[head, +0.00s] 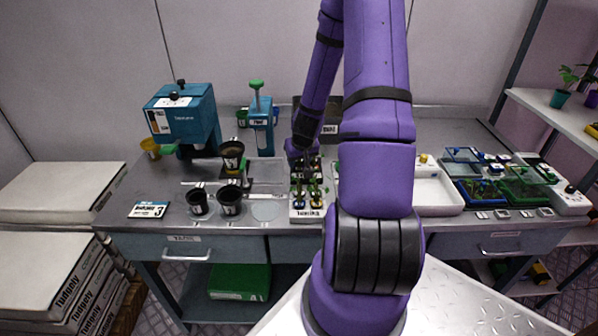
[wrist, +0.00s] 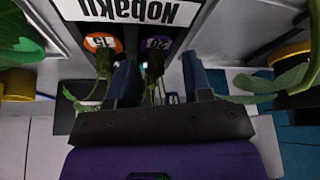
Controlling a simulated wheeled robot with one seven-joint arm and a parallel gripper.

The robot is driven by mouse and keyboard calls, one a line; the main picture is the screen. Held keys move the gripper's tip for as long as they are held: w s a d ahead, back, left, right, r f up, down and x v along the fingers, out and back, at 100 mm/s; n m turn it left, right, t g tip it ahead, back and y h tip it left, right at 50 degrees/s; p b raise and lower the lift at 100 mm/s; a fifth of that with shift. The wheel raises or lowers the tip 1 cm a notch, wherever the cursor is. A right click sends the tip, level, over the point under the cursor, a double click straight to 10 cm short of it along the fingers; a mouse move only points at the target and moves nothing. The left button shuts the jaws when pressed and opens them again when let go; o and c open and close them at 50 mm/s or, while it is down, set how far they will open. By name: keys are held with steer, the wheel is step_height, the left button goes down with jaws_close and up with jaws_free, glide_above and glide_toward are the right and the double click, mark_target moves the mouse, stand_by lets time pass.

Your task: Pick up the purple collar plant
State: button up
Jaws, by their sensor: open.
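The purple collar (wrist: 158,43), marked 20, shows in the wrist view at the top centre. Its plant (wrist: 154,68) has green stems and pale roots hanging toward my gripper. My gripper (wrist: 160,80) is open, with one blue-grey finger on each side of this plant. I cannot tell whether either finger touches it. In the head view my gripper (head: 304,157) is over the back of a white rack (head: 306,214) of small plants, and the purple collar is too small to make out there.
An orange collar (wrist: 103,42), marked 15, sits just left of the purple one, its plant near my left finger. Large leaves (wrist: 272,82) reach in from the right. Black pots (head: 230,200) stand left of the rack; a white tray (head: 437,192) lies right.

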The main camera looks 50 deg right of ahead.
steer(key=shift+w+d+f, duration=0.1)
steer(key=shift+w+f, duration=0.05)
steer(key=shift+f, duration=0.35)
steer(key=shift+c, duration=0.3)
steer(key=c, duration=0.6)
steer(key=shift+r, duration=0.1)
